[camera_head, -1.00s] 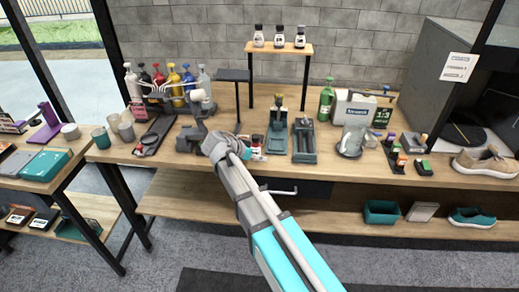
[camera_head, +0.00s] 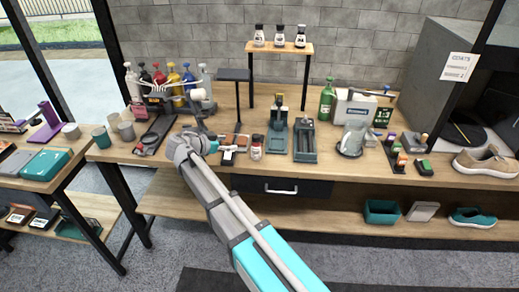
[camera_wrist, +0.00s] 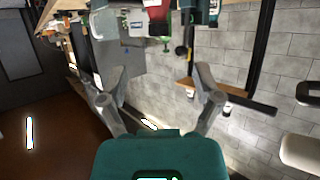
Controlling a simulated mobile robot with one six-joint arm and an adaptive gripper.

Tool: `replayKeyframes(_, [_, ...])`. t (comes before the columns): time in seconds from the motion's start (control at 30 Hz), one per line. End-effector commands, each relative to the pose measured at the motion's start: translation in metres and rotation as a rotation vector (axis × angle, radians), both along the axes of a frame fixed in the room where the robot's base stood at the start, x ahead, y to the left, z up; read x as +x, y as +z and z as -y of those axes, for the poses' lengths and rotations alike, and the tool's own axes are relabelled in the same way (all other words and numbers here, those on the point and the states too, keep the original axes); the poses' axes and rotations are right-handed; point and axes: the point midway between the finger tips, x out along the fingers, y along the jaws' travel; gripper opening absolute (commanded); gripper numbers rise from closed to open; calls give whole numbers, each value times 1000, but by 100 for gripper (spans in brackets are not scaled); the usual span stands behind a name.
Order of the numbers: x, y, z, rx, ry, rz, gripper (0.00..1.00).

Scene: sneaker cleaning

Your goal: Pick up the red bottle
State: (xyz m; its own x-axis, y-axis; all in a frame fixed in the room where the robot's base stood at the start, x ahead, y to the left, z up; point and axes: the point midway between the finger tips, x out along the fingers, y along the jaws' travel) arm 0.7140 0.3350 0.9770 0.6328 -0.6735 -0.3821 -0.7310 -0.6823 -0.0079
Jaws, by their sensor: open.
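The red bottle (camera_head: 159,77) stands at the back left of the workbench in the head view, in a row of coloured bottles behind a white branching holder. Its lower part is partly hidden. My gripper (camera_wrist: 160,68) shows in the wrist view with its two grey fingers spread apart and nothing between them. In the head view my arm reaches up to the bench front, and the gripper is to the right of and in front of the bottle row, apart from the red bottle. A red patch (camera_wrist: 158,11) shows at the top of the wrist view; I cannot tell whether it is this bottle.
Yellow (camera_head: 174,79) and blue (camera_head: 189,77) bottles stand right of the red one. A small red-capped jar (camera_head: 256,148) and a black stand (camera_head: 235,75) are to the right. A raised shelf (camera_head: 279,47) holds small bottles.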

Motion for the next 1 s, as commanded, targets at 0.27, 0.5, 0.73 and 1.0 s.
replayKeyframes(0.27, [20,-16,22,1,-3,-1,82])
replayKeyframes(0.5, [42,-29,46,0,-2,-1,82])
replayKeyframes(0.73, [52,-32,56,0,-1,-1,82])
replayKeyframes(1.0, [52,-32,57,0,-1,-1,82])
